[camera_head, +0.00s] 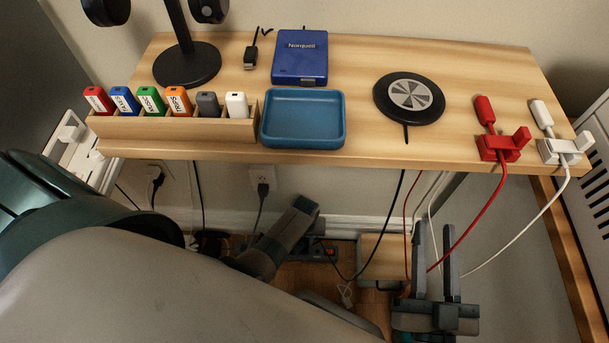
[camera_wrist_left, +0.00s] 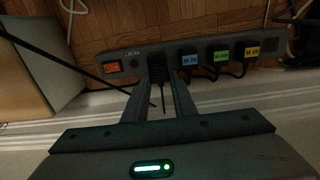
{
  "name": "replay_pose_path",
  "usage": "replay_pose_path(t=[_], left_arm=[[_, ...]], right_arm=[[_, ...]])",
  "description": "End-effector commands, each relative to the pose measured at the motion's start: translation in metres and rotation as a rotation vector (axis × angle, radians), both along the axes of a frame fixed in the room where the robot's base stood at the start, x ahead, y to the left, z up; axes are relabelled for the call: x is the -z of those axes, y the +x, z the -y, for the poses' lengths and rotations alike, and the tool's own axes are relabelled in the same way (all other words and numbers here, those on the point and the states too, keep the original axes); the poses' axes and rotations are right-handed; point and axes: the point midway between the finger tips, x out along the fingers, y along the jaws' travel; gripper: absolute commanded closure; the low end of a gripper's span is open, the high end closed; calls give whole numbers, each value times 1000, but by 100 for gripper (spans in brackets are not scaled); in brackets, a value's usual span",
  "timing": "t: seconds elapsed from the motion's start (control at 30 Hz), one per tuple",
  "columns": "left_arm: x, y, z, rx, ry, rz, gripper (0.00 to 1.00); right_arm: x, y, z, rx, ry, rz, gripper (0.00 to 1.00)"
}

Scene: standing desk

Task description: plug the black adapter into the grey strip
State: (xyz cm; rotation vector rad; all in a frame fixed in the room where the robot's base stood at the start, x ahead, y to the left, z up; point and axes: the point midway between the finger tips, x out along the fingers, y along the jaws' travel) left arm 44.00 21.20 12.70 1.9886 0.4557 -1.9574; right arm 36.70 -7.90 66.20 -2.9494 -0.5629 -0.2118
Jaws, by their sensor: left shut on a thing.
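The grey strip (camera_wrist_left: 205,55) lies on the wooden floor under the desk, with an orange switch at one end. In the head view its switch end (camera_head: 326,254) shows, and my left arm covers much of the rest. My left gripper (camera_wrist_left: 160,84) is shut on the black adapter (camera_wrist_left: 158,68), which is at the strip between the switch and the blue-labelled plug. I cannot tell whether its prongs are seated. The adapter is hidden in the head view. My right gripper (camera_head: 436,243) is open and empty, low in front of the desk at the right.
Blue (camera_wrist_left: 189,60), green (camera_wrist_left: 219,57) and yellow-labelled (camera_wrist_left: 250,52) plugs fill neighbouring sockets. A black cable (camera_wrist_left: 60,60) crosses beside my left fingers. A wooden box (camera_head: 384,257) stands near the strip. The desk (camera_head: 370,150) overhangs; red and white cables hang near my right gripper.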

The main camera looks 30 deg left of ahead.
Motion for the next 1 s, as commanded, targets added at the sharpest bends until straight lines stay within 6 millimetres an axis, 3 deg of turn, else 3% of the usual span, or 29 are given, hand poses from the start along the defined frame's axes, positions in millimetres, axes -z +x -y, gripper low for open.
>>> replay_pose_path(t=[1.0], left_arm=[[6,0,0,0,0,0,100]], right_arm=[[0,0,0,0,0,0,69]])
